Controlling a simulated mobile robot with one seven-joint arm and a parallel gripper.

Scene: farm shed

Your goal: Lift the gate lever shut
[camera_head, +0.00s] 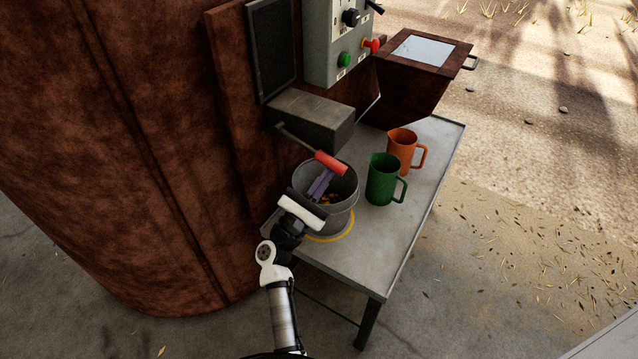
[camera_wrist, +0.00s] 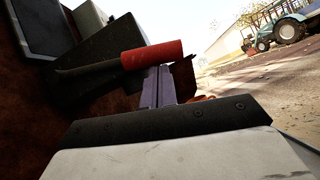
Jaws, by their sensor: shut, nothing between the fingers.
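The gate lever (camera_head: 331,163) has a red grip on a thin dark rod. It slopes down and outward from the grey chute box (camera_head: 312,120) on the rusty wall. Its red grip also crosses the upper middle of the wrist view (camera_wrist: 152,56). My gripper (camera_head: 320,186) is shut and empty. Its purple fingers are over the bucket's mouth, just below the red grip in the head view. In the wrist view the fingers (camera_wrist: 160,84) point up toward the grip's underside, and their tips look at or very near it. I cannot tell whether they touch.
A metal bucket (camera_head: 341,217) with some brownish contents stands below the chute on the grey table (camera_head: 388,243). A green jug (camera_head: 382,181) and an orange jug (camera_head: 402,150) stand to its right. A control box (camera_head: 327,60) is on the wall above.

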